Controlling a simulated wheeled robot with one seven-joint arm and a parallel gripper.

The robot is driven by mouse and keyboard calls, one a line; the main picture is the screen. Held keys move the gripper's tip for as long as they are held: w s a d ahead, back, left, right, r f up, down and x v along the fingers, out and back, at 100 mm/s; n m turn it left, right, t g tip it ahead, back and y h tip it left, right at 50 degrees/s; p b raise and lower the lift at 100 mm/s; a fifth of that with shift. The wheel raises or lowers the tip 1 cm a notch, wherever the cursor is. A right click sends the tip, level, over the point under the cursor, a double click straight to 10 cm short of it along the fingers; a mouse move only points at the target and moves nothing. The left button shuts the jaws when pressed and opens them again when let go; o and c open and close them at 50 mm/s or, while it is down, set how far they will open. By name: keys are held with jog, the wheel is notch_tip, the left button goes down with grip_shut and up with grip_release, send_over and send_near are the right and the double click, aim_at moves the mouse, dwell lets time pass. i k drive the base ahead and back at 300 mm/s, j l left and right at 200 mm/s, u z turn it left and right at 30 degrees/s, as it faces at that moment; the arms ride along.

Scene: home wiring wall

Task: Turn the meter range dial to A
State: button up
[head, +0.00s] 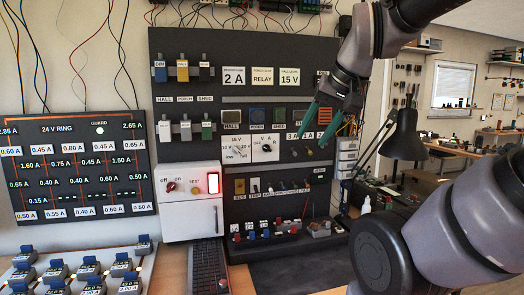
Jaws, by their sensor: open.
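The meter range dial is a black knob (266,148) on a white plate lettered V and A, in the middle of the dark wall panel. Its pointer direction is too small to tell. The white meter face (232,148) is just left of the dial. My gripper (311,141) has two teal fingers, spread apart with nothing seen between them. It reaches down from the upper right and is to the right of the dial, apart from it in the picture. It covers part of the labels and the right side of the panel.
A black desk lamp (405,135) stands right of the panel. A 24 V ring board (80,165) hangs at left.

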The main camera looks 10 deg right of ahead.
aim_at(266, 147)
jog(key=i+j+z, duration=0.1)
jog(key=z, duration=0.3)
jog(key=i+j+z, duration=0.15)
jog(key=z, duration=0.25)
jog(key=i+j+z, duration=0.1)
jog(key=z, duration=0.25)
jog(key=j, duration=0.05)
